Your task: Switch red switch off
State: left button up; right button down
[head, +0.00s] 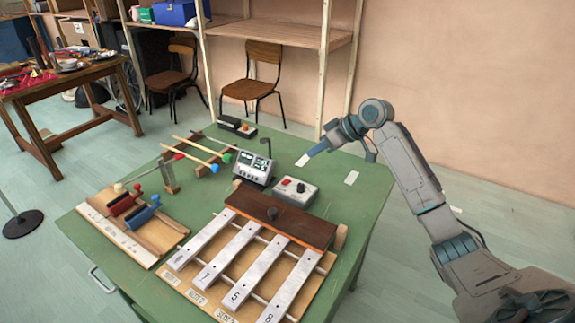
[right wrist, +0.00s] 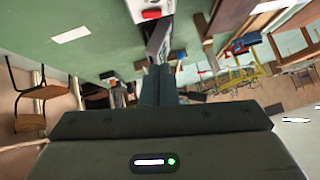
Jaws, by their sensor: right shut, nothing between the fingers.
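The red switch (head: 287,182) sits on top of a small light grey box, beside a black knob, on the green table. The box (right wrist: 150,13) also shows at the top edge of the right wrist view, with a red part and a black part. My right gripper (head: 310,155) is shut and empty. It is above the table, behind and slightly right of the switch box in the head view, apart from it. Its closed fingers (right wrist: 157,75) point toward the box in the right wrist view. My left gripper is not in view.
A grey device (head: 253,167) with a display stands left of the box. A large metal-bar xylophone (head: 235,265) lies in front. Sticks with coloured ends (head: 205,150) rest behind left. A white label (head: 351,177) lies to the right, where the tabletop is otherwise clear.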

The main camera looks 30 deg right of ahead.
jog(key=p, duration=0.1)
send_over(283, 182)
jog(key=s+d, duration=0.1)
jog(key=d, duration=0.1)
jog(key=f, duration=0.6)
jog(key=shift+s+d+f, duration=0.15)
jog(key=shift+d+f, duration=0.05)
jog(key=shift+f, duration=0.1)
jog(key=f, duration=0.3)
jog(key=shift+s+a+f+p, duration=0.15)
jog(key=shift+s+p, duration=0.1)
jog(key=shift+p, duration=0.05)
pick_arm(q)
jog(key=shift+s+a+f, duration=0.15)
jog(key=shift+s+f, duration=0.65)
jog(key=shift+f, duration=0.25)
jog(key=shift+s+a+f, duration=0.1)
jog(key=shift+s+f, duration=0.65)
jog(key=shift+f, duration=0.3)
pick_arm(e)
jog(key=shift+a+f, duration=0.1)
jog(key=shift+f, duration=0.3)
